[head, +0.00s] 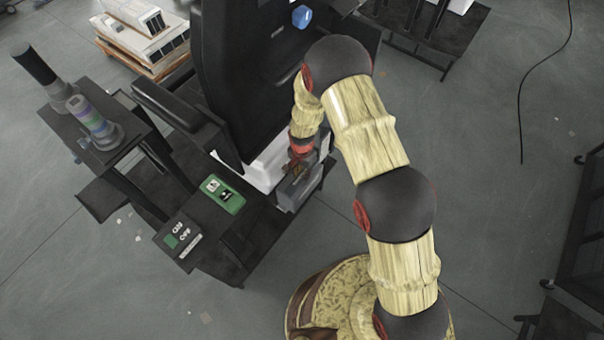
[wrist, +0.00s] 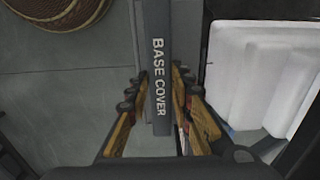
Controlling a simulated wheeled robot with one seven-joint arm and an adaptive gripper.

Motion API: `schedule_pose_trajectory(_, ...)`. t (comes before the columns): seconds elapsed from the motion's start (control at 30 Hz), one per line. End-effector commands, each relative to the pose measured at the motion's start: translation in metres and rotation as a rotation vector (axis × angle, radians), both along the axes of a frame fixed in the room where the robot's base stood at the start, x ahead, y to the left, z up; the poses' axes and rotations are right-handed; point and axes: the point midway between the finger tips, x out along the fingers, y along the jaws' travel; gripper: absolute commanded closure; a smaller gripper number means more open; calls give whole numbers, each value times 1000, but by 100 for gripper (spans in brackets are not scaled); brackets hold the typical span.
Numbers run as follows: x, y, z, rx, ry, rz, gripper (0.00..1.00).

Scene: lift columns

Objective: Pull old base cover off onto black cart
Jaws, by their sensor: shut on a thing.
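The base cover (wrist: 159,75) is a grey, narrow piece with white "BASE COVER" lettering, between the fingers of my gripper (wrist: 157,95) in the wrist view. My gripper is shut on it. In the head view my gripper (head: 300,166) points down at the grey cover (head: 293,192), beside a white base block (head: 264,172) at the foot of a tall black column (head: 236,75). The fingers partly hide the cover, and I cannot tell whether it is still seated. A black cart (head: 590,232) with casters is partly visible at the right edge.
A dark bench holds a green device (head: 222,194) and an on/off panel (head: 178,238), left of the cover. A dark stand (head: 118,142) with cylinders is farther left. The white block (wrist: 262,75) stands close right of my fingers. Open floor (head: 490,190) lies before the cart.

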Motion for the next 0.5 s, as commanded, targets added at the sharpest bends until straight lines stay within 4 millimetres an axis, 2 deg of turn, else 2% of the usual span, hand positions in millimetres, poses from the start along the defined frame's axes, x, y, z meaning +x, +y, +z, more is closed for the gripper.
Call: schedule_pose_trajectory(0.5, 1, 0, 25, 0, -1, 0, 100)
